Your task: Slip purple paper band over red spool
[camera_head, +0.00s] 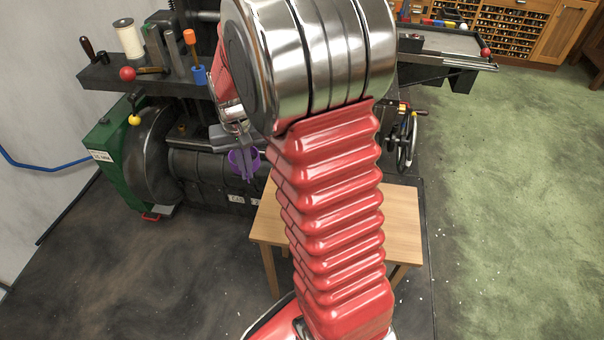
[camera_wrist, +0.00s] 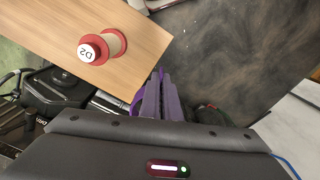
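The purple paper band (camera_head: 238,160) hangs at my gripper (camera_head: 246,166) in the head view, up in the air left of the small wooden table. In the wrist view the two grey fingers of my gripper (camera_wrist: 163,98) are close together, with thin purple edges of the band (camera_wrist: 136,104) showing beside them. They look shut on the band's wall; most of the band is hidden behind them. The red spool (camera_wrist: 103,48), with red flanges, a beige middle and a white "D2" label, is on the table, apart from the band. My arm hides it in the head view.
The wooden table (camera_head: 402,232) has bare wood around the spool. A dark machine with a green housing (camera_head: 108,155) stands behind and left, with a white spool (camera_head: 129,38) and tools on its shelf. Open green floor lies to the right.

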